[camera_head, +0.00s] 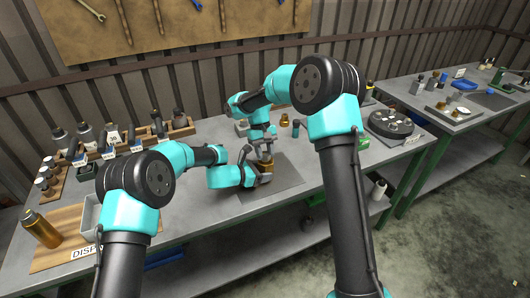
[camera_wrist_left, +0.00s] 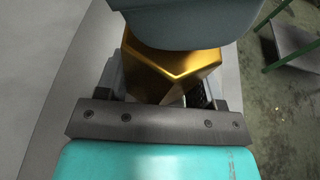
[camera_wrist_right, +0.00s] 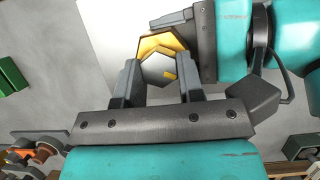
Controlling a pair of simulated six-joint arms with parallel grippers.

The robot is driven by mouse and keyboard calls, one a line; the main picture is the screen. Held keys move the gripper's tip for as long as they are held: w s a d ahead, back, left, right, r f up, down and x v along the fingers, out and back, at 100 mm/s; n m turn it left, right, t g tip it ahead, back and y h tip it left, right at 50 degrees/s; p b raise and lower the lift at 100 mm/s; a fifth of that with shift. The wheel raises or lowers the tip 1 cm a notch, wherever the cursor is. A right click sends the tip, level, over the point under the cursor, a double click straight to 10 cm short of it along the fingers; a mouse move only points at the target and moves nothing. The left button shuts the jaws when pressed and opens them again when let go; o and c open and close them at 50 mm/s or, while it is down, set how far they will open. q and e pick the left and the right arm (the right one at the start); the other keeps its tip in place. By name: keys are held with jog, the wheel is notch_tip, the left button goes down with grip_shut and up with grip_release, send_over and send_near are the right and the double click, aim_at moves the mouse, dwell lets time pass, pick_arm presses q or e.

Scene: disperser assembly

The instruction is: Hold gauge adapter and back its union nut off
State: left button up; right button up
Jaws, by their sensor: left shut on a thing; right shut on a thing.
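The brass gauge adapter (camera_head: 267,167) stands over the grey mat between my two grippers. My left gripper (camera_head: 262,178) comes in from the left and is shut on its body; the left wrist view shows the faceted brass body (camera_wrist_left: 165,68) close up. My right gripper (camera_head: 265,153) reaches down from above and is shut on the union nut at the top. In the right wrist view, the nut's grey hexagonal end face (camera_wrist_right: 160,68) sits between the right fingers (camera_wrist_right: 160,80), with a wider brass hexagon behind it. The nut's thread is hidden.
A dark mat (camera_head: 285,185) lies under the work. Racks of bottles and fittings (camera_head: 110,140) stand at the left and back. A dark round fixture (camera_head: 390,124) and a green block (camera_head: 363,142) lie at right. A brass part (camera_head: 284,120) stands behind.

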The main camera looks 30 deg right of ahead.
jog(key=o, duration=0.9)
jog(key=shift+o, duration=0.2)
jog(key=shift+w+r, duration=0.1)
jog(key=v, duration=1.1)
jog(key=shift+r, duration=0.4)
jog(key=shift+a, duration=0.1)
